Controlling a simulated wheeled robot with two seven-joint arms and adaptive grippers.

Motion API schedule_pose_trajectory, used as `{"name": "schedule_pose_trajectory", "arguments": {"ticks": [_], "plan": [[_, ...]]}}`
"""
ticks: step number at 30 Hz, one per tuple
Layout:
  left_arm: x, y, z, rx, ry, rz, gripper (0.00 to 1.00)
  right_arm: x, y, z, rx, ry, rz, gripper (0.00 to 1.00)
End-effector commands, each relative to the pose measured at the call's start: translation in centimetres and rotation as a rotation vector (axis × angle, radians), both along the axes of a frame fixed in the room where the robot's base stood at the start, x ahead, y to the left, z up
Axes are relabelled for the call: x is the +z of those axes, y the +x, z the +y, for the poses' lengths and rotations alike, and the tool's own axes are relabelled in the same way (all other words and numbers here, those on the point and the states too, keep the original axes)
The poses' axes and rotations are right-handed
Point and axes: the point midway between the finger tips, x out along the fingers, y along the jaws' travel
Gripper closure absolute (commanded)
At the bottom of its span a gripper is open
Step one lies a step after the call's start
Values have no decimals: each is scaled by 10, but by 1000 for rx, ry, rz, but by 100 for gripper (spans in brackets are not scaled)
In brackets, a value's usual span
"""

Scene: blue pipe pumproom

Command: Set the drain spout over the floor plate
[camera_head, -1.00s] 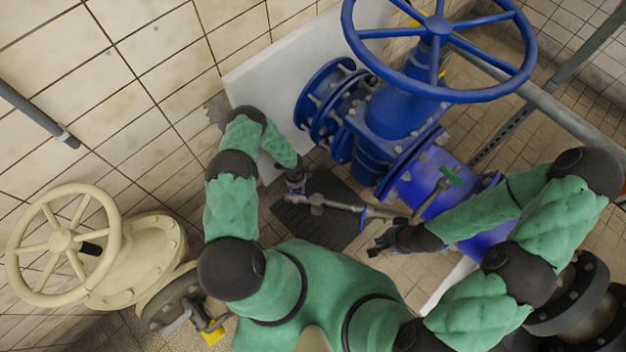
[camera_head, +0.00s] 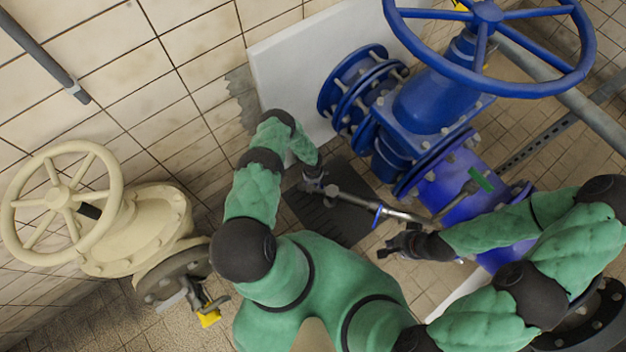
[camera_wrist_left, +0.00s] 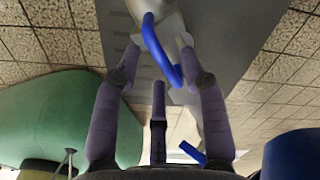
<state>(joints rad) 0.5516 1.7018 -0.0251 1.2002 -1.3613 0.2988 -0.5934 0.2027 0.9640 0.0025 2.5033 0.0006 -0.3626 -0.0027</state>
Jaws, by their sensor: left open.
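The drain spout (camera_head: 395,213) is a thin grey metal pipe with a blue ring. It runs left from the blue pipe, and its tip overlaps the dark floor plate (camera_head: 338,225) in the head view. Its height above the plate is hard to judge. My left gripper (camera_head: 314,186) is at the spout's tip. In the left wrist view its fingers (camera_wrist_left: 158,75) are spread, with the pale spout (camera_wrist_left: 170,25) and a blue loop (camera_wrist_left: 160,50) just ahead between them. My right gripper (camera_head: 393,246) is just below the spout; its finger state is unclear.
The blue valve (camera_head: 425,100) and its handwheel (camera_head: 487,12) stand behind the spout. A green lever (camera_head: 481,179) sits near the spout's base. A cream valve (camera_head: 135,235) is at the left, near the tiled wall (camera_head: 150,90). A white panel (camera_head: 290,75) leans behind.

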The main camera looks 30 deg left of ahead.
Motion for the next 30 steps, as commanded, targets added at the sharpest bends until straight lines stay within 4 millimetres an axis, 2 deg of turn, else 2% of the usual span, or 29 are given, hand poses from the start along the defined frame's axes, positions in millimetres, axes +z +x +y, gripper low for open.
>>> {"name": "schedule_pose_trajectory", "arguments": {"ticks": [9, 10, 14, 15, 23, 30], "plan": [[-2, 0, 0, 0, 0, 0, 57, -1, 0, 0, 0, 0, 0, 100], [-2, 0, 0, 0, 0, 0, 60, -1, 0, 0, 0, 0, -1, 100], [-2, 0, 0, 0, 0, 0, 97, -1, 0, 0, 0, 0, -1, 100], [-2, 0, 0, 0, 0, 0, 100, -1, 0, 0, 0, 0, -1, 100], [-1, 0, 0, 5, 0, 0, 100, 0, 0, 0, 0, 0, -1, 100], [1, -8, -2, 73, 0, 2, 100, 13, 0, 0, 0, 0, 0, 100]]}}
